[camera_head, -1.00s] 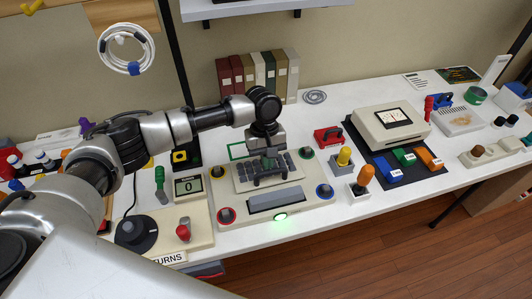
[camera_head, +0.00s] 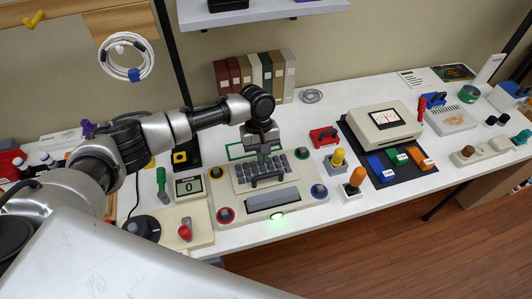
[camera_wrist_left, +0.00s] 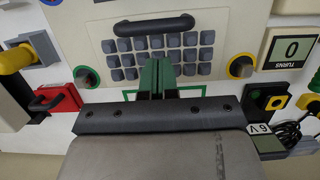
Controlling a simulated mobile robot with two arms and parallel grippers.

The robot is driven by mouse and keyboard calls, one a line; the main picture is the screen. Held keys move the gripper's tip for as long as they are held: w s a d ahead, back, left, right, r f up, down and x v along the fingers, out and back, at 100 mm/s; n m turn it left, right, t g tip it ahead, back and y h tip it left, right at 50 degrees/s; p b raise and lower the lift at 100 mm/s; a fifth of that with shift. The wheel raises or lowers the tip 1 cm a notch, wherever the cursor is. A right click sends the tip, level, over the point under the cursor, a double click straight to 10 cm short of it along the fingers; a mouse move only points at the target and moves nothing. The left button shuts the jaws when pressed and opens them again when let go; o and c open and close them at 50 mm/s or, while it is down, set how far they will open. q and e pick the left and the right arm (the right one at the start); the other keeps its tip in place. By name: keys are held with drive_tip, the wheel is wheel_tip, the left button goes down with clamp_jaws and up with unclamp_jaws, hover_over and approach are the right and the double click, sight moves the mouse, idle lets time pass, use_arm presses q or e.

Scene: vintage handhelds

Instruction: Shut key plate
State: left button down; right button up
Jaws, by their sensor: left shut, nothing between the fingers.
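The key plate (camera_head: 284,178), a light panel with rows of dark grey keys and a dark bar handle, lies on the cream console (camera_head: 232,208). It looks flat, but I cannot tell whether it is fully seated. In the left wrist view the plate (camera_wrist_left: 205,68) shows its keys and the bar handle (camera_wrist_left: 154,26) along the top. My left gripper (camera_head: 264,158) is over the plate's back edge. Its green fingers (camera_wrist_left: 157,78) are shut and empty, overlapping the lowest key row in that view; contact cannot be judged. My right gripper is out of view.
A counter reading 0 (camera_head: 189,187) stands left. Binders (camera_head: 255,75) stand behind.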

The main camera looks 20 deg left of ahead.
use_arm(q)
drive_tip(key=b+v, duration=0.1)
drive_tip(key=v, duration=0.9)
drive_tip(key=shift+w+r, duration=0.2)
drive_tip(key=shift+r, duration=0.15)
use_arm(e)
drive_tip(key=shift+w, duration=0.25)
use_arm(q)
drive_tip(key=shift+f, duration=0.1)
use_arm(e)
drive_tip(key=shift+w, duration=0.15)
